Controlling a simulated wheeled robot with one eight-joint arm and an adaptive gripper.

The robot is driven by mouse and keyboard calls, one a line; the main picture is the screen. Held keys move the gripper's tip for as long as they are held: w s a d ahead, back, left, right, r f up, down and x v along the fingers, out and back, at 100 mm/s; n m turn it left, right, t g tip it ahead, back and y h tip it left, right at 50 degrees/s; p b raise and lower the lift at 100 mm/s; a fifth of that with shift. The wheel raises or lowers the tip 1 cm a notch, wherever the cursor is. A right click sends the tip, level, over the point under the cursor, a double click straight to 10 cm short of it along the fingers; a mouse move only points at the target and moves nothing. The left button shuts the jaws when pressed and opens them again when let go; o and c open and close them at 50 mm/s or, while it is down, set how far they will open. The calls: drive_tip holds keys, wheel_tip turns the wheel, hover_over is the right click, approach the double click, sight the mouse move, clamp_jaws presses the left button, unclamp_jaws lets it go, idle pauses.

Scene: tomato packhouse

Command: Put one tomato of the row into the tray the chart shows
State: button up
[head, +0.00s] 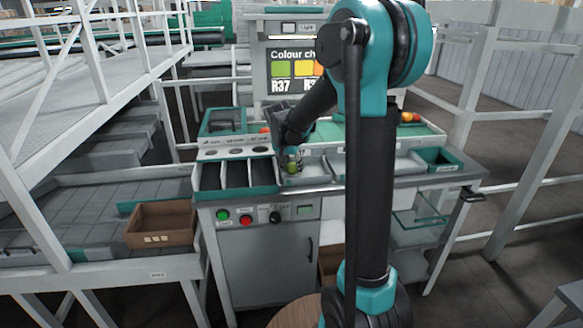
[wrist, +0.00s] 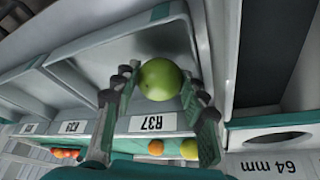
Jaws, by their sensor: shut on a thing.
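My gripper (head: 291,163) is shut on a green tomato (head: 292,169). In the wrist view the tomato (wrist: 160,79) sits between the two fingers (wrist: 163,100), against the pale tray marked R37 (wrist: 125,38). I cannot tell how high it is above the tray floor. The colour chart (head: 283,57) on the back panel shows a green swatch over R37 and a yellow-orange swatch whose code is partly hidden. My arm covers the rest of the chart. Orange (wrist: 156,147) and yellowish (wrist: 189,149) tomatoes lie on the green strip behind the label.
Dark compartments (head: 236,177) with sizing holes behind them are left of my gripper. A green bin (head: 440,160) is at the bench's right end. A brown crate (head: 160,225) stands at the left. Buttons (head: 245,219) sit on the bench front.

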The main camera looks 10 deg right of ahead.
drive_tip(key=shift+f, duration=0.55)
drive_tip(key=o, duration=0.9)
drive_tip(key=c, duration=0.4)
drive_tip(key=shift+o, duration=0.2)
drive_tip(key=shift+r, duration=0.1)
drive_tip(key=shift+r, duration=3.4)
drive_tip(key=s+d+f+n, duration=0.1)
drive_tip(key=s+f, duration=0.3)
drive_tip(key=s, duration=0.6)
drive_tip(key=s+d+f+n+y, duration=0.1)
drive_tip(key=s+f, duration=0.4)
drive_tip(key=s, duration=0.5)
drive_tip(key=s+d+f+n+y, duration=0.1)
drive_tip(key=s+f+n, duration=0.3)
drive_tip(key=s, duration=0.6)
drive_tip(key=shift+d+f, duration=0.45)
drive_tip(key=shift+d, duration=0.2)
